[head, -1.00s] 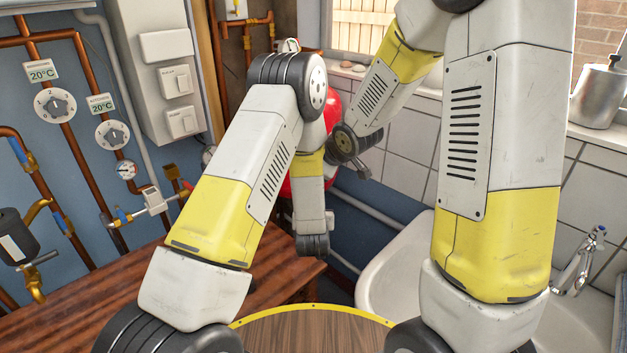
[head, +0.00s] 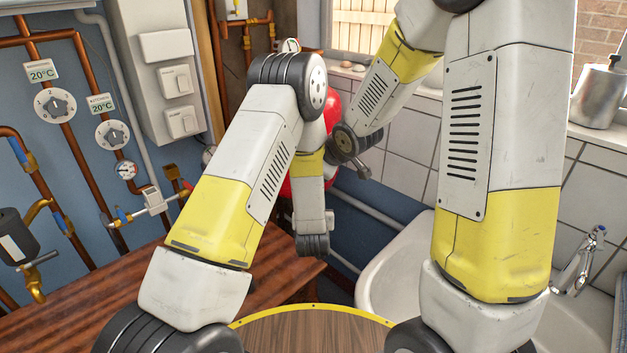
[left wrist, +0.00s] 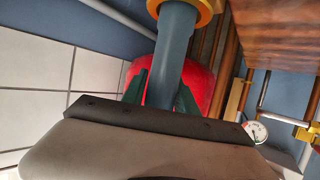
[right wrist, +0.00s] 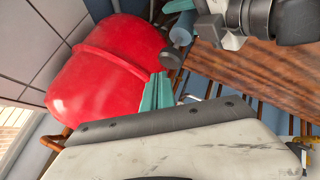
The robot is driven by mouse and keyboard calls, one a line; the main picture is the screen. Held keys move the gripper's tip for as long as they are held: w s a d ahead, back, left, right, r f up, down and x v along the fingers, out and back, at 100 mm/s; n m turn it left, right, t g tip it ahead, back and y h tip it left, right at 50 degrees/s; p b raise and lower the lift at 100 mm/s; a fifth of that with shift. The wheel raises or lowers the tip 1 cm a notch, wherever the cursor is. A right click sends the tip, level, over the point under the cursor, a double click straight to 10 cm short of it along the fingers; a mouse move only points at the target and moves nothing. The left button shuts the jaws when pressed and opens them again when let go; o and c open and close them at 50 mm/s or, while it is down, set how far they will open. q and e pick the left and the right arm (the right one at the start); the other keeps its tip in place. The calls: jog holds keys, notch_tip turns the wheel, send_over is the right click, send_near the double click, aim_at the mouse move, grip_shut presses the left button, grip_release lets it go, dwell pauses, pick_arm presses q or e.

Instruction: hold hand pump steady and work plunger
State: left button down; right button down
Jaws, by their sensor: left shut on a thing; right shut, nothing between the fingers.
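In the left wrist view, the hand pump shows as a blue-grey barrel (left wrist: 175,50) with a brass-coloured collar (left wrist: 185,8). My left gripper (left wrist: 163,88) has its green fingers on both sides of the barrel, shut on it. In the right wrist view, part of the pump, a blue-grey piece (right wrist: 181,36) with a dark round end (right wrist: 171,58), shows beside my left gripper. My right gripper (right wrist: 160,78) is shut and empty, apart from that dark end, with the red tank behind it. In the head view my arms hide the pump and both fingertips.
The red tank (right wrist: 105,75) stands close by against the tiled wall. A wooden bench (head: 90,300) is at left, with copper pipes and dials (head: 55,105) above it. A white sink (head: 395,275) is at right. A round wooden top (head: 310,335) is in front.

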jog(key=shift+f, duration=0.15)
dwell(0.7)
jog(key=shift+f, duration=0.25)
jog(key=shift+f, duration=1.65)
dwell(1.2)
jog(key=shift+r, duration=2.05)
jog(key=shift+r, duration=2.55)
